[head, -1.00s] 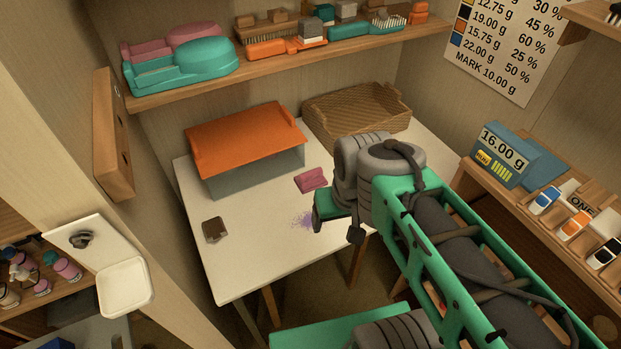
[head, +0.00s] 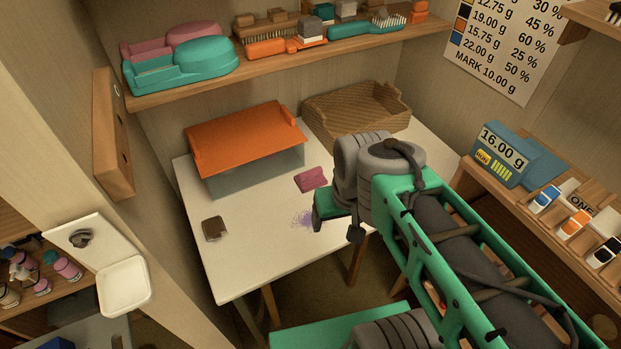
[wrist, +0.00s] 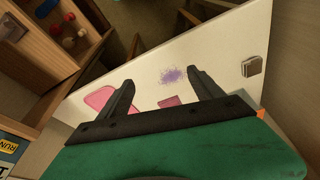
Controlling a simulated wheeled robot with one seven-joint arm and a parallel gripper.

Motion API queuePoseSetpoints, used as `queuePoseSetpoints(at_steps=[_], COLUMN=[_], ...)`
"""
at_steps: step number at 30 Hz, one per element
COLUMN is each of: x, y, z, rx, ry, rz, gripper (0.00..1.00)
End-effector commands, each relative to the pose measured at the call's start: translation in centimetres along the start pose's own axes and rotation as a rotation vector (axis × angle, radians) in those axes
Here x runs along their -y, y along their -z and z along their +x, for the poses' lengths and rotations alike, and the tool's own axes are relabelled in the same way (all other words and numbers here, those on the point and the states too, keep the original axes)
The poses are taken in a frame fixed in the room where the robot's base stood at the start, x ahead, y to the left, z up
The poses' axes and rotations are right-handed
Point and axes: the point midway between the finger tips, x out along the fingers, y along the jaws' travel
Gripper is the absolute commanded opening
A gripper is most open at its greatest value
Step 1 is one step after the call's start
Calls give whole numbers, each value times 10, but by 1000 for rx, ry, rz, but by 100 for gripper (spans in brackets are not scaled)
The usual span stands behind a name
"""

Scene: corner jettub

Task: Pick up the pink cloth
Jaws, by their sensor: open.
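The pink cloth (head: 311,179) lies folded on the white table, in front of the orange-topped stand. In the wrist view a pink patch (wrist: 170,102), likely this cloth, shows between the fingers, its lower part hidden by the gripper body. My gripper (wrist: 160,76) is open and empty above the table.
A purple scribble (head: 302,219) marks the white table (head: 245,270). A brown square item (head: 214,229) lies at left. The orange-topped stand (head: 245,138) and a wicker tray (head: 355,110) stand behind. Another pink flat item (wrist: 98,98) shows left in the wrist view.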

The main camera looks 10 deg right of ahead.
Motion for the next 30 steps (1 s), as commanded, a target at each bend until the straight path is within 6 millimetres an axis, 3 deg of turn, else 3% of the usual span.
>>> queuePoseSetpoints(at_steps=[5, 8, 12, 15, 19, 22, 30], x=[0, 0, -2, -6, -12, -14, -10], y=[1, 21, 95, 153, 203, 218, 224], z=[1, 13, 61, 106, 149, 162, 197], rx=[0, -8, -44, -82, -124, -139, -139], ry=[0, 7, 33, 53, 72, 77, 78], rz=[-1, -21, -97, -160, -218, -235, -239], gripper=[81, 89, 100, 100, 100, 100, 100])
